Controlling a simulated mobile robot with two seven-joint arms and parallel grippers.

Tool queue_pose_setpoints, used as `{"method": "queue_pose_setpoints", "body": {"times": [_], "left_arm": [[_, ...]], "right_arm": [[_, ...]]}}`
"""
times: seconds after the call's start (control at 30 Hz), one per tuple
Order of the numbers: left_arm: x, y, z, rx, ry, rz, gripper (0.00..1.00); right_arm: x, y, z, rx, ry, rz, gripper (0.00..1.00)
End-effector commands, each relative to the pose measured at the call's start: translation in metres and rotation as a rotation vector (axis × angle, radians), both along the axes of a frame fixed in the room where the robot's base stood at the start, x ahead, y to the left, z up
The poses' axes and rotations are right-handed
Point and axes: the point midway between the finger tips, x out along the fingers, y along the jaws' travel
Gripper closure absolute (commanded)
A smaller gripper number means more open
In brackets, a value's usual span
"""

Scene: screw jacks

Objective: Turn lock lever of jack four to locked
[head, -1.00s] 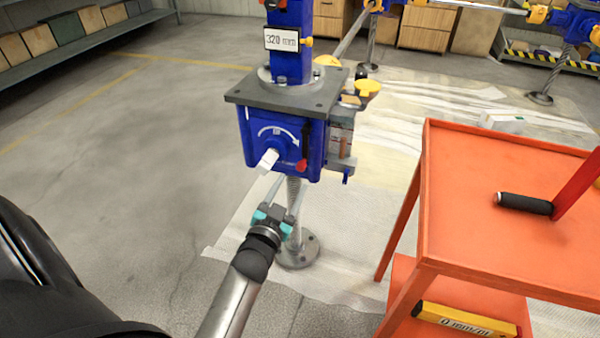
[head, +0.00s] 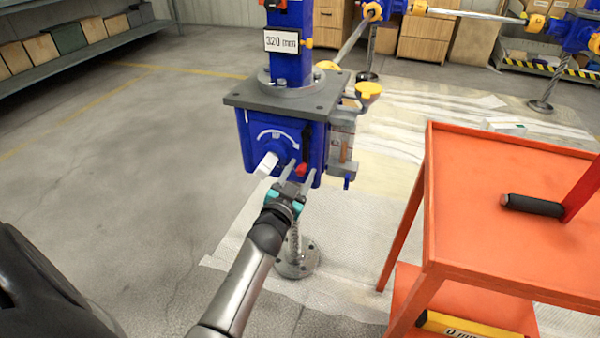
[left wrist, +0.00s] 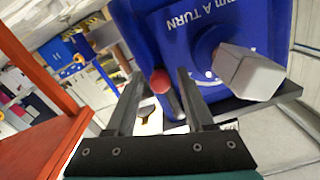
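The blue jack (head: 255,150) under the 320 mm sign carries a dark lever (head: 306,145) on its front face, pointing down to a red knob (head: 301,169). A pale square shaft end (head: 267,163) sticks out to the left of the knob. My left gripper (head: 299,174) is open, coming from below, with one finger on each side of the knob. In the left wrist view the red knob (left wrist: 160,81) shows between the two fingertips, with the pale square shaft (left wrist: 247,74) to the right. I cannot tell whether a finger touches the knob. My right gripper is out of view.
An orange cart (head: 500,230) stands close on the right, with a black-gripped red handle (head: 535,205) on top. A grey plate (head: 288,100) overhangs the jack's body. A grey bracket (head: 342,150) sits at its right. Floor to the left is clear.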

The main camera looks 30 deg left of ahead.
Motion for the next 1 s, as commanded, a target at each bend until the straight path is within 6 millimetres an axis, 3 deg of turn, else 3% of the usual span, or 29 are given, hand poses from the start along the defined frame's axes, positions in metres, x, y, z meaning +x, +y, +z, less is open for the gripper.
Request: {"method": "queue_pose_setpoints", "body": {"times": [0.07,0.43,1.0], "left_arm": [[-0.0001,-0.0001,0.0001,0.000,0.000,0.000,0.57],[-0.0003,-0.0001,0.0000,0.000,0.000,0.000,0.99],[-0.0004,-0.0002,-0.0003,0.000,0.000,0.000,1.00]], "right_arm": [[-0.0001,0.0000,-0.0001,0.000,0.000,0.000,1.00],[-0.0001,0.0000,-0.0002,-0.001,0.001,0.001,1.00],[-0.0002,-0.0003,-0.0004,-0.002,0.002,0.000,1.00]]}}
